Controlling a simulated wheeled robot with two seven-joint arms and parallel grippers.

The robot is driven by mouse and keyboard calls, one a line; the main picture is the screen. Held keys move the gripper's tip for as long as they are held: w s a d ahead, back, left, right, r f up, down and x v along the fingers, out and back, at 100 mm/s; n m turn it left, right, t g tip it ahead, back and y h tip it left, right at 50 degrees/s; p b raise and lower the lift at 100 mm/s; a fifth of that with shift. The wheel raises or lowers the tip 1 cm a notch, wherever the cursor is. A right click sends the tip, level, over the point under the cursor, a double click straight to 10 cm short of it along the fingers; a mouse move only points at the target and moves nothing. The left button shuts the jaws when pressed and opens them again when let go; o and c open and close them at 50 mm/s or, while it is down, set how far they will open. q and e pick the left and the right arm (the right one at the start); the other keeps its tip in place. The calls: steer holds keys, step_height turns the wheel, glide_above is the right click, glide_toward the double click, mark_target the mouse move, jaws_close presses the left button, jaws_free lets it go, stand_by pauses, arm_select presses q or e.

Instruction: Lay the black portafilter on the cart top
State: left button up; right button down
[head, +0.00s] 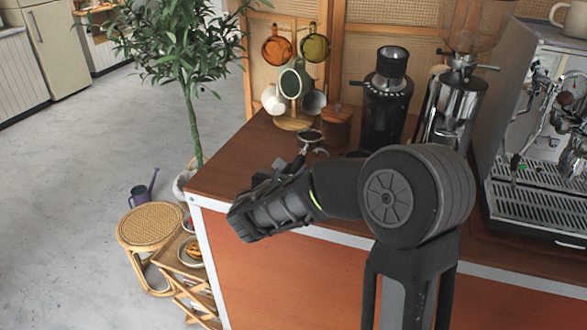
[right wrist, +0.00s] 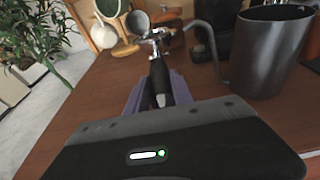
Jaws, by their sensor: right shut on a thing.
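The black portafilter (head: 310,137) is over the left part of the wooden cart top (head: 232,170) in the head view, its round metal head pointing away from me. My right gripper (head: 284,176) is shut on its black handle; the arm hides part of the handle. In the right wrist view the handle (right wrist: 158,82) lies between the purplish fingers of my right gripper (right wrist: 156,92), with the chrome neck and round head beyond. I cannot tell whether the portafilter touches the cart top. My left gripper is not in view.
A mug stand (head: 293,122), a wooden canister (head: 336,127) and a black grinder (head: 386,100) stand behind. The espresso machine (head: 530,150) is at right. A dark metal pitcher (right wrist: 264,52) stands right of the portafilter in the right wrist view. The cart top's left end is clear.

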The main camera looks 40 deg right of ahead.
steer(key=shift+f+b, duration=0.85)
steer(key=shift+f, duration=0.6)
steer(key=c, duration=1.3)
jaws_free()
steer(key=shift+o, duration=1.3)
steer(key=shift+s+a+f, duration=0.1)
steer(key=shift+f, duration=0.05)
steer(key=shift+v, duration=3.85)
